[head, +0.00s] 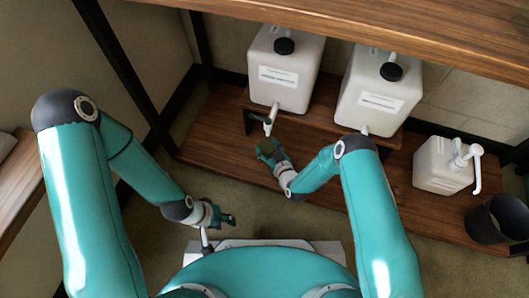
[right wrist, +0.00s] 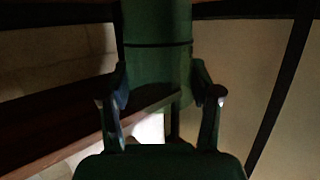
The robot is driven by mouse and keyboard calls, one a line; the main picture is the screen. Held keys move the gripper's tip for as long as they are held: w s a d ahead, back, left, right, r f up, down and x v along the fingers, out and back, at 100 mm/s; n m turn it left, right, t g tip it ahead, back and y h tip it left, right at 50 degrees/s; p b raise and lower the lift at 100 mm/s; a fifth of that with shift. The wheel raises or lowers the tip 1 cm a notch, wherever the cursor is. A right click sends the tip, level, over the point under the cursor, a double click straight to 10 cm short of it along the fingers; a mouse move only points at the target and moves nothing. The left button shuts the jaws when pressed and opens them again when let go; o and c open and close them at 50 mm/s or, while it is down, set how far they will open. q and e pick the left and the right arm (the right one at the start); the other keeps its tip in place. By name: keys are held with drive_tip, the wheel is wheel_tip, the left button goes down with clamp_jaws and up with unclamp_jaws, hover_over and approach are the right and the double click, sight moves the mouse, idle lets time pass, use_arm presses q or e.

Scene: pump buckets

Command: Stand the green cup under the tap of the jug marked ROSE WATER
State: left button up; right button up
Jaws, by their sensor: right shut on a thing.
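The green cup (right wrist: 157,30) is between the two fingers of my right gripper (right wrist: 160,92) in the right wrist view. In the head view the right gripper (head: 271,155) is shut on the cup (head: 267,146), just below and in front of the tap (head: 269,122) of the left white jug (head: 287,65). Whether the cup touches the shelf is unclear. A second white jug (head: 378,88) with a tap stands to the right. Both labels are too small to read, so I cannot tell which says ROSE WATER. My left gripper (head: 226,219) hangs low at left of centre; its finger opening is unclear.
The jugs stand on a raised wooden ledge (head: 322,120) above a lower wooden shelf (head: 215,130). A white pump bottle (head: 440,168) and a dark bucket (head: 496,220) stand at right. A wooden board (head: 430,32) overhangs the top. Black frame posts bound the left side.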

drive_tip(key=shift+f+b, duration=0.35)
drive_tip(key=shift+f, duration=0.9)
drive_tip(key=shift+f, duration=0.15)
drive_tip(key=o, duration=1.2)
drive_tip(key=shift+o, duration=0.2)
